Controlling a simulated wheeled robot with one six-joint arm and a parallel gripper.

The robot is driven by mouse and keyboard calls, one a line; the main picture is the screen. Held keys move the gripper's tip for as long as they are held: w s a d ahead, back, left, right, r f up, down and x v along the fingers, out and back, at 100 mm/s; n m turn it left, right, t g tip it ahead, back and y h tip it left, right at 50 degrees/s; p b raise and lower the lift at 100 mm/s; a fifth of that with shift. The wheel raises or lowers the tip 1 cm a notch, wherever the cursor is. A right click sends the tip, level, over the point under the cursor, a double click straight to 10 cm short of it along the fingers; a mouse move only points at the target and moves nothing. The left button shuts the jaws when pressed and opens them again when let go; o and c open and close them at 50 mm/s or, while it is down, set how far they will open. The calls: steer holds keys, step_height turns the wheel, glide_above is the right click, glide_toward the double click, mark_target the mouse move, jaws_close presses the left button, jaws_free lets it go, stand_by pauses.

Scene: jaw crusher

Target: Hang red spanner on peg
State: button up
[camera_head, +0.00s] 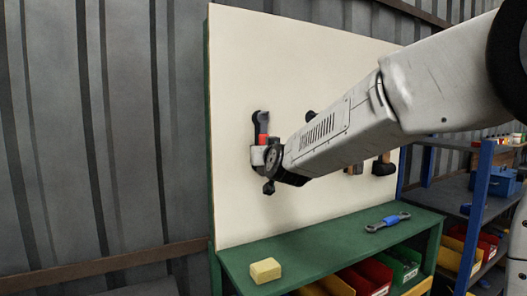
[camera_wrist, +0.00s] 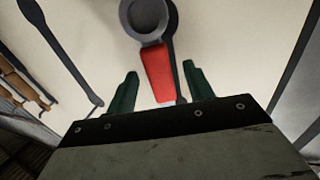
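The red spanner (camera_head: 263,128) is upright against the cream tool board (camera_head: 300,60), with its red handle showing just above my gripper (camera_head: 264,156). In the wrist view the spanner (camera_wrist: 157,72) has a grey ring end at the top, in front of a dark spanner-shaped outline on the board. My gripper (camera_wrist: 161,78) is open, its two dark green fingers standing apart on either side of the red handle with gaps. The peg is not clearly visible, and I cannot tell whether the ring is around it.
A blue-handled spanner (camera_head: 388,222) and a yellow block (camera_head: 265,270) lie on the green bench (camera_head: 310,252), above coloured bins. A dark-headed tool (camera_head: 384,168) hangs right of my arm. Another dark spanner-shaped outline (camera_wrist: 62,52) shows left in the wrist view.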

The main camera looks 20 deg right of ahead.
steer(key=s, duration=0.8)
steer(key=s+a+f+n+g+y, duration=0.2)
steer(key=s+a+f+g+y, duration=0.15)
steer(key=s+f+g, duration=0.8)
steer(key=s+d+f+g, duration=0.1)
steer(key=s+d+f, duration=0.1)
steer(key=s, duration=0.6)
steer(key=s+d+f+g+h, duration=0.1)
steer(key=s+d+f+g, duration=0.1)
steer(key=s, duration=0.7)
steer(key=s+d+f+m+g+h, duration=0.1)
steer(key=s+d+f+g, duration=0.1)
steer(key=s, duration=0.7)
step_height(320, 180, down, 2)
steer(key=shift+d+f, duration=0.1)
steer(key=shift+d, duration=0.45)
steer(key=shift+s, duration=0.1)
